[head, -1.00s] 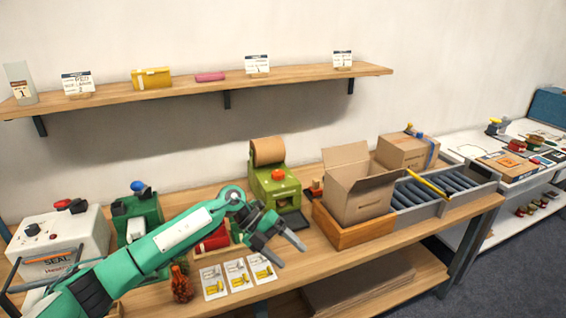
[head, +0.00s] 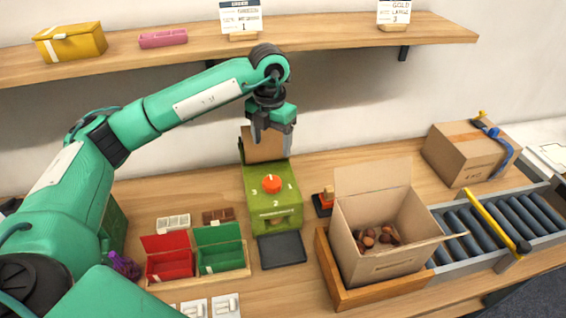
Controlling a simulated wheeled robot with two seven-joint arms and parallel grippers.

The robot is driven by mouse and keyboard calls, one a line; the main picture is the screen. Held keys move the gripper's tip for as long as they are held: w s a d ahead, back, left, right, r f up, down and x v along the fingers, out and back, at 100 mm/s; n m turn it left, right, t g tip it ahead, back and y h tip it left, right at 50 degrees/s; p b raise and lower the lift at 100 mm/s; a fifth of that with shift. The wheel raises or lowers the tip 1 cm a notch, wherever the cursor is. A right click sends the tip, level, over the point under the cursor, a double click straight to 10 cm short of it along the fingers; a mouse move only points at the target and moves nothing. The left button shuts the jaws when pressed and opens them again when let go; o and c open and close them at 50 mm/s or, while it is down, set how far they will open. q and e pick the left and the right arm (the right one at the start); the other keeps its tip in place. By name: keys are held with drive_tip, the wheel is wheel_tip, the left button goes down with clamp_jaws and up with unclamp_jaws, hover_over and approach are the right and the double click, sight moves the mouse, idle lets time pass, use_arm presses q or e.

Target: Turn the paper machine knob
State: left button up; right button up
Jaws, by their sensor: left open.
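The paper machine (head: 272,205) is a green box on the table, with a brown paper roll (head: 262,148) at its back. Its orange-red knob (head: 271,184) sits on the sloped top face, with white numerals around it. My left gripper (head: 272,138) points downward above the back of the machine, in front of the paper roll. It is open and empty, above and behind the knob and apart from it. My right gripper is not in view.
An open carton (head: 370,262) with chestnuts stands in a wooden tray right of the machine. Red (head: 170,262) and green (head: 218,255) open boxes lie to the left. A roller conveyor (head: 470,230) and a closed carton (head: 465,152) are at the right. A shelf (head: 340,33) runs above.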

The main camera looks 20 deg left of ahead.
use_arm(q)
drive_tip(key=p, duration=0.2)
hover_over(272, 182)
wheel_tip(272, 182, down, 5)
drive_tip(key=shift+s, duration=0.1)
wheel_tip(272, 182, down, 7)
drive_tip(key=shift+f+p, duration=0.15)
drive_tip(key=shift+p, duration=0.6)
drive_tip(key=shift+w+f, duration=0.2)
drive_tip(key=shift+f, duration=0.35)
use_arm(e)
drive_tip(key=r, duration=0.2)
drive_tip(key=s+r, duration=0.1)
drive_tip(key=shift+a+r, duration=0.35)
use_arm(q)
drive_tip(key=c, duration=1)
drive_tip(key=shift+o, duration=0.2)
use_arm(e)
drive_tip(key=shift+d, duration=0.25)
